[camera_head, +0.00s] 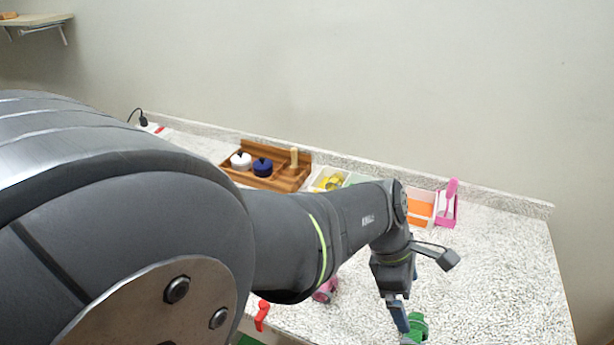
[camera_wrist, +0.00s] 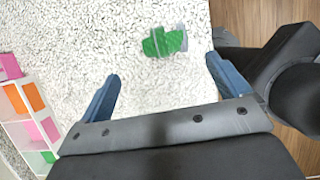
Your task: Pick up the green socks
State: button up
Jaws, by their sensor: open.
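The green socks (camera_wrist: 164,42) lie on the speckled white counter in the wrist view, ahead of and between my fingers. They also show in the head view (camera_head: 418,326), beside my gripper's fingertips and partly hidden by them. My gripper (camera_wrist: 170,78) is open, with its two blue fingers spread wide and nothing between them. In the head view, my gripper (camera_head: 398,318) points down at the counter near its front edge.
A wooden tray (camera_head: 290,180) with white and navy round items stands along the back wall. Open bins, one with an orange item (camera_head: 420,207) and a pink one (camera_head: 446,214), stand right of it. A red item (camera_head: 262,315) lies near the front edge. The right side of the counter (camera_head: 500,270) is clear.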

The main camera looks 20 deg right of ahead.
aim_at(416, 328)
jog(key=x, duration=0.5)
jog(key=shift+s+x, duration=0.2)
jog(key=shift+x, duration=1.15)
jog(key=shift+s+x, duration=0.2)
jog(key=shift+x, duration=1.15)
jog(key=shift+a+r, duration=0.1)
jog(key=shift+a, duration=0.05)
jog(key=c, duration=1.1)
jog(key=shift+o, duration=0.2)
